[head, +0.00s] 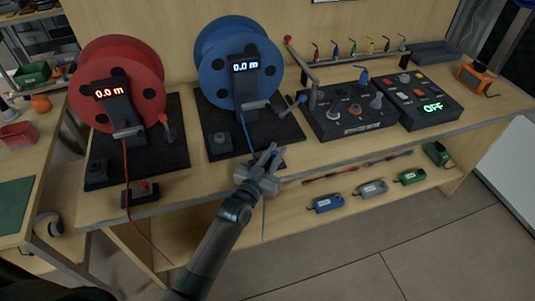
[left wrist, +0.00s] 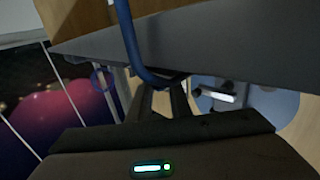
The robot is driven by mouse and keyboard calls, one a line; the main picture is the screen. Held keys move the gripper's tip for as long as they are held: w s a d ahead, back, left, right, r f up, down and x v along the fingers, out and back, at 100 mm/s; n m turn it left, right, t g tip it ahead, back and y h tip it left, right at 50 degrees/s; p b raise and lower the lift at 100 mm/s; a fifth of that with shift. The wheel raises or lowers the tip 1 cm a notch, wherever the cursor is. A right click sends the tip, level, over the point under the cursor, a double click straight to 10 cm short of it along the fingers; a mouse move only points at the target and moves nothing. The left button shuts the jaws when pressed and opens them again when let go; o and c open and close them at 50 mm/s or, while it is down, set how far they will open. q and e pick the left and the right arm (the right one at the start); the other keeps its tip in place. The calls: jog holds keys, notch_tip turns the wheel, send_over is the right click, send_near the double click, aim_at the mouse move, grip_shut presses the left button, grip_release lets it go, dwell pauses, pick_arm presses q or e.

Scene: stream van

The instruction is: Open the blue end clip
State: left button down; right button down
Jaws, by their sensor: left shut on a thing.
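The blue reel (head: 238,62) stands upright on a dark base on the bench, its display reading 0.0 m. A blue cable (head: 247,135) runs from it down to my left gripper (head: 270,160) at the bench's front edge. In the left wrist view the blue cable (left wrist: 128,35) comes down from the top and bends in at the fingertips (left wrist: 165,88). My left gripper is shut on this cable. A thin blue length hangs below it. I cannot make out a separate blue end clip; the fingers may hide it. My right gripper is not in view.
The red reel (head: 115,82) stands to the left, its red cable (head: 127,190) hanging over the edge. Control boxes (head: 350,122) and an orange device (head: 476,79) stand to the right. A lower shelf (head: 335,215) holds several small boxes. The floor in front is clear.

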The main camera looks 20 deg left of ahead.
pick_arm(q)
jog(key=c, duration=1.7)
grip_release()
jog(key=shift+o, duration=0.2)
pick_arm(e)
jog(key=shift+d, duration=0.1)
pick_arm(q)
jog(key=shift+s, duration=0.1)
